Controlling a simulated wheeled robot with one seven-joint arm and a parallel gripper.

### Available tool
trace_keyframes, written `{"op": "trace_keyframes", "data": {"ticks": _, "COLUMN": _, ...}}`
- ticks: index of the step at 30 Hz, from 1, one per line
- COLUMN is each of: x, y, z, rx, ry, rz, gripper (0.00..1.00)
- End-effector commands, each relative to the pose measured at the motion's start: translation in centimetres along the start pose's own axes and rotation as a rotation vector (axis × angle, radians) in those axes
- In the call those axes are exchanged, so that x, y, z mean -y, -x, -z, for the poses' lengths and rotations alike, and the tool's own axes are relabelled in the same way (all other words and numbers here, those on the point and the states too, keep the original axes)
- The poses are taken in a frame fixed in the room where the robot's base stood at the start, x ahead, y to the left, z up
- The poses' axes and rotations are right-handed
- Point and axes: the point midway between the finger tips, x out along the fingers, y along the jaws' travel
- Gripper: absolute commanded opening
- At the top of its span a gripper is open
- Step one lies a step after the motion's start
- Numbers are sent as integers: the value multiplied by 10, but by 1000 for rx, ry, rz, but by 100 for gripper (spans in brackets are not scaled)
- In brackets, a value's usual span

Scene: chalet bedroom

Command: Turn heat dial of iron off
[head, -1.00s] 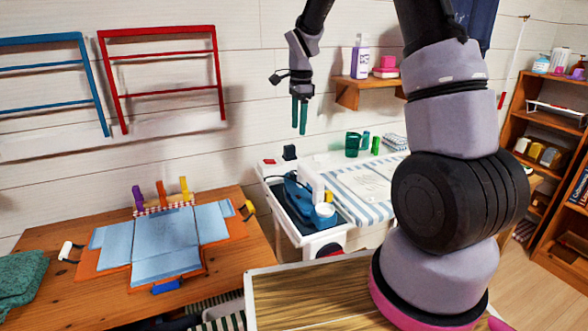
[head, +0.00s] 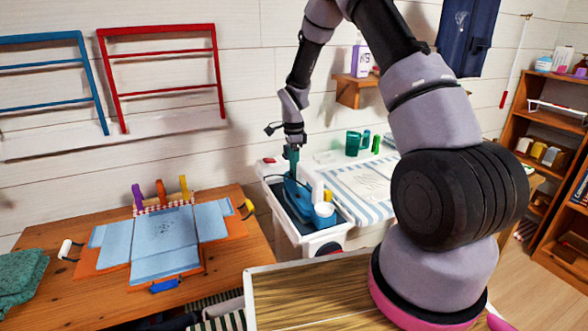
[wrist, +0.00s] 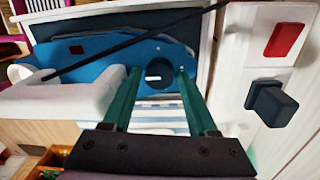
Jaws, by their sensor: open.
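The blue iron (head: 299,200) rests in a recessed tray at the left end of the ironing station. A white round part (head: 324,210) shows at its near end in the head view. My gripper (head: 291,168) points down over the iron's far end, fingers parted. In the wrist view the green fingers of my gripper (wrist: 153,76) reach the iron (wrist: 95,62) on either side of a dark round spot (wrist: 159,73). I cannot tell for sure whether this spot is the heat dial. Nothing is seen held, and contact is unclear.
A red switch (wrist: 285,40) and a dark square knob (wrist: 277,103) sit on the white panel beside the tray. A dark cord (wrist: 130,42) crosses above the iron. A striped ironing pad (head: 365,185) lies to the right, with a green mug (head: 353,143) behind.

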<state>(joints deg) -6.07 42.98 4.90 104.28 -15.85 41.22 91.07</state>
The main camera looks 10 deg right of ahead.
Motion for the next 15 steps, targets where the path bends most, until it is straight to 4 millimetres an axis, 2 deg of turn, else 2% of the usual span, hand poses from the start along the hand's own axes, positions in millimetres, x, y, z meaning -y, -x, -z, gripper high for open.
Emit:
{"op": "trace_keyframes", "data": {"ticks": 10, "x": 0, "y": -6, "z": 0, "rx": 0, "ry": -1, "rz": 0, "gripper": 59}}
{"op": "trace_keyframes", "data": {"ticks": 11, "x": 0, "y": -6, "z": 0, "rx": 0, "ry": -1, "rz": 0, "gripper": 55}}
{"op": "trace_keyframes", "data": {"ticks": 15, "x": 0, "y": -5, "z": 0, "rx": 0, "ry": -1, "rz": 0, "gripper": 1}}
